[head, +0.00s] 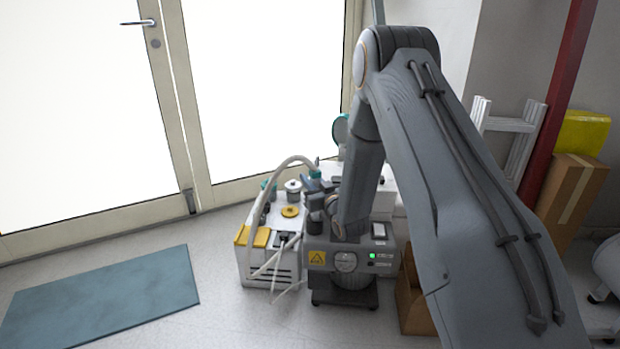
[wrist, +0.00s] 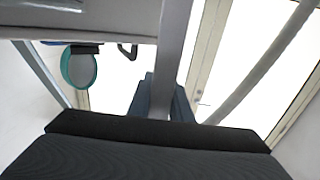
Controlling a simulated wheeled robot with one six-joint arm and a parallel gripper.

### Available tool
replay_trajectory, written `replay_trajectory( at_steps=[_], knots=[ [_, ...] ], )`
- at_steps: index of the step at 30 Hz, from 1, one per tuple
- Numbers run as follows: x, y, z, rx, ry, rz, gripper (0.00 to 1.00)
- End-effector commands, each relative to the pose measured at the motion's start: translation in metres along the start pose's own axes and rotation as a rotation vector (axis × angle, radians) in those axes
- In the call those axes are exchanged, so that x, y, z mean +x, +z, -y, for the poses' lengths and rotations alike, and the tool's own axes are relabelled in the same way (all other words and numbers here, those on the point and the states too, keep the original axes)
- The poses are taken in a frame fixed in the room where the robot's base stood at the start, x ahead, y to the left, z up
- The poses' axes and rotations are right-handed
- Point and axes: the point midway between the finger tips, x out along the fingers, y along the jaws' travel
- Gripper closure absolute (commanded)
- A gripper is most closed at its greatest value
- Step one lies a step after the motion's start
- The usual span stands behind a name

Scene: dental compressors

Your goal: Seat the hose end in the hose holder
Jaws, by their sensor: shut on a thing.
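A pale hose (head: 290,162) arcs up from the white compressor unit and comes down to my gripper (head: 316,190). A teal piece (head: 315,174) shows at the hose's end, right at the gripper. My gripper is shut on the hose end, above the machines. In the wrist view, the dark fingers (wrist: 160,98) are close together behind a grey upright bar (wrist: 174,55), and the hose (wrist: 262,65) slants past on the right. The hose end itself is hidden there. I cannot make out the hose holder for certain in either view.
The white compressor (head: 286,268) with yellow parts stands left of a grey unit (head: 378,268) with a green light. A teal-rimmed disc (head: 340,130) stands behind; it also shows in the wrist view (wrist: 80,66). A cardboard box (head: 414,305) is at the right. Floor around the blue mat (head: 110,300) is clear.

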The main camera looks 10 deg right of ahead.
Motion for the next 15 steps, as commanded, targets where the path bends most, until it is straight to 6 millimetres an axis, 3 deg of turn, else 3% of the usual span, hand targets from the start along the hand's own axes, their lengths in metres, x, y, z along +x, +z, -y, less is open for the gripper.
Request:
replay_trajectory(
  at_steps=[15],
  knots=[
    [0.0001, 0.0097, -0.0001, 0.000, 0.000, -0.001, 1.00]
  ],
)
